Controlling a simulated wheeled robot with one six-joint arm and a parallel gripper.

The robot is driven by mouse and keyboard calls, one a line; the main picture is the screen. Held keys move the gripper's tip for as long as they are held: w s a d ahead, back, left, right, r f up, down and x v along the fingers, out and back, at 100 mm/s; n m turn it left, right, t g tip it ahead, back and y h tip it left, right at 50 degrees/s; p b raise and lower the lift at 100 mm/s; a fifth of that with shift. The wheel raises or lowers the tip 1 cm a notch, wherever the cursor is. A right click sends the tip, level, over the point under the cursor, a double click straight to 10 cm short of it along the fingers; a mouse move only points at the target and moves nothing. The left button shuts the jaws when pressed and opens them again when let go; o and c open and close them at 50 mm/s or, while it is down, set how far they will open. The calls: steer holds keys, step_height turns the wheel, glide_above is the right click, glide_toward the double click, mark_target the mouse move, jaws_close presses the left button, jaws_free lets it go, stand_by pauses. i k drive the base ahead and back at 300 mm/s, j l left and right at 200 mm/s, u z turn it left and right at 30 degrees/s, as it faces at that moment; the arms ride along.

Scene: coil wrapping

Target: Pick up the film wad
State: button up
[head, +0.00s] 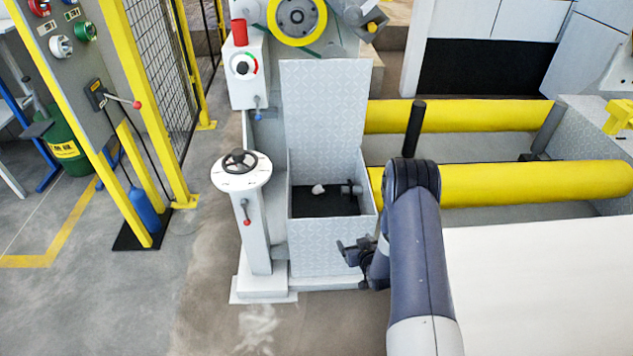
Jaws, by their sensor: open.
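The film wad (318,189) is a small whitish lump. It lies on the dark floor inside an open grey metal box (333,258), near the back and left of the valve-like fitting. The box's patterned lid (324,105) stands upright behind it. My gripper (345,250) is in front of the box's front wall at the right, lower than the opening in the picture. Its jaws are dark, open and empty, apart from the wad.
A fitting (351,188) juts inside the box at the right. A pedestal with a handwheel (240,162) stands to the left. Yellow rollers (520,181) lie to the right, with a dark post (414,128) near my arm. The floor at the front left is clear.

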mark_target(318, 189)
steer(key=i+j, duration=0.15)
steer(key=i, duration=0.3)
steer(key=i+j, duration=0.1)
steer(key=i, duration=0.3)
steer(key=i+j, duration=0.15)
steer(key=i, duration=0.3)
